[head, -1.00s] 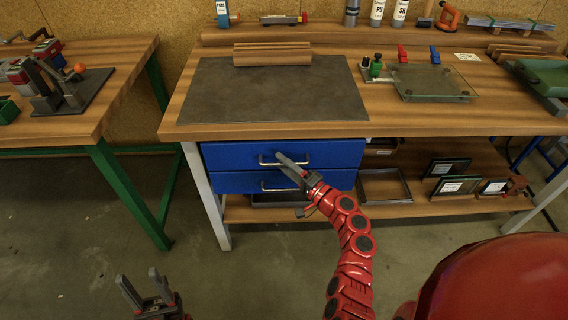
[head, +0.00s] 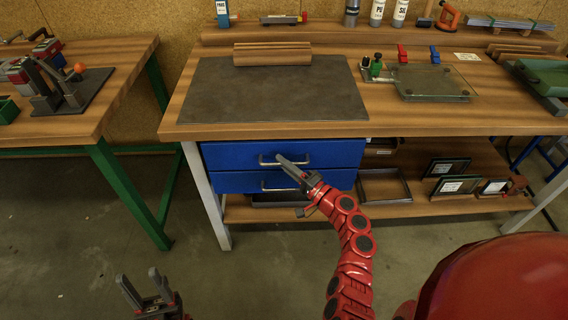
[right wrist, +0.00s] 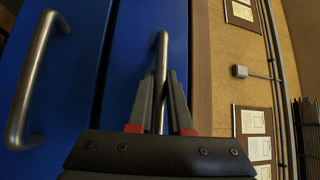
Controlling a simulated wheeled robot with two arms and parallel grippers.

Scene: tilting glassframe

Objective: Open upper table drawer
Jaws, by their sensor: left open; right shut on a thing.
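The table has two blue drawers under its left part. The upper drawer (head: 225,154) looks closed, its front level with the tabletop edge. Its metal handle (head: 303,159) also shows in the right wrist view (right wrist: 161,60). My right gripper (head: 288,164) is at this handle, and in the right wrist view its fingers (right wrist: 160,105) are shut around the handle bar. The lower drawer (head: 225,183) is closed too; its handle (right wrist: 32,85) stands free at the left of the right wrist view. My left gripper (head: 143,282) is open and empty, low over the floor.
The wooden tabletop (head: 400,124) carries a dark mat (head: 270,95), a wooden block and a glass plate fixture (head: 430,82). A lower shelf (head: 430,204) holds a tray and framed panels to the right of the drawers. The floor before the drawers is clear.

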